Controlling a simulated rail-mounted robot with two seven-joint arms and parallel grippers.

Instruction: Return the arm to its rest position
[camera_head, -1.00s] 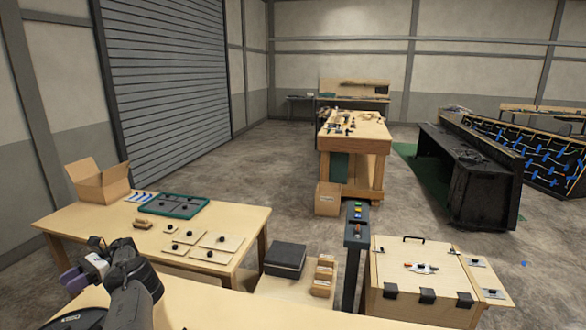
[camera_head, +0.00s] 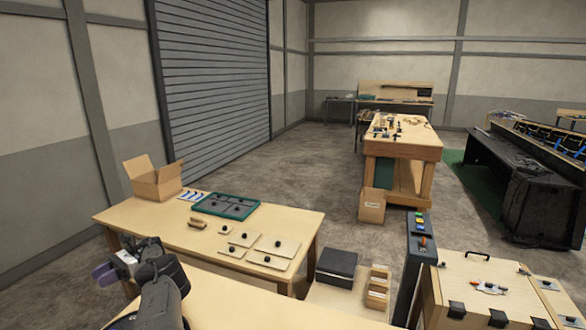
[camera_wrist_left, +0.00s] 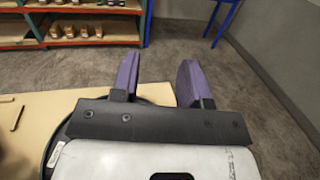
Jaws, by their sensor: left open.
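My left gripper (camera_head: 104,272) shows at the lower left of the head view, at the end of my dark bent left arm. It is over the near-left side of the scene, beside the left end of the wooden table (camera_head: 112,217). In the left wrist view, the purple fingers of my left gripper (camera_wrist_left: 157,82) stand apart with nothing between them. The dark console post (camera_head: 421,262) with coloured buttons on top stands at the right, well away from the gripper. My right gripper is not in view.
An open cardboard box (camera_head: 152,180), a green-framed tray (camera_head: 226,206) and several wooden plates lie on the table. A wooden case (camera_head: 484,286) stands at the lower right. The left wrist view shows shelves with bins (camera_wrist_left: 70,28) and free floor (camera_wrist_left: 200,60).

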